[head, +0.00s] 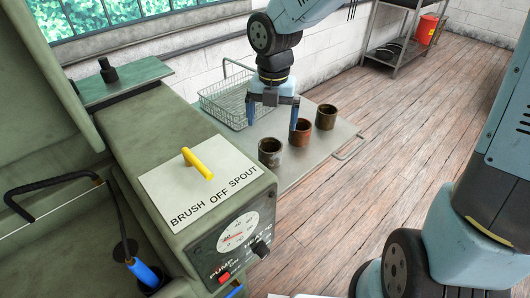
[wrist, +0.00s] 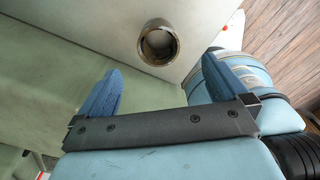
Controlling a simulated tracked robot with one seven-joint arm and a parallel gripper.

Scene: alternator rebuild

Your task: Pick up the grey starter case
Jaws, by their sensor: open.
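Three open-topped cylindrical cases stand upright on the metal shelf (head: 312,165). The nearest is the greyest, a worn grey-brown case (head: 270,153), which I take as the grey starter case. A red-brown case (head: 301,133) is behind it, and a dark brown case (head: 326,117) is farthest right. My gripper (head: 272,119) is open and empty, pointing down above and behind the grey case; one finger overlaps the red-brown case's left edge in the head view. In the wrist view my gripper (wrist: 165,66) shows both blue fingers apart, with one metal-rimmed case (wrist: 158,45) beyond them; I cannot tell which.
A wire basket (head: 222,108) stands behind my gripper at the shelf's left. The shelf's right edge has a handle (head: 351,148). Open wooden floor (head: 380,170) lies to the right.

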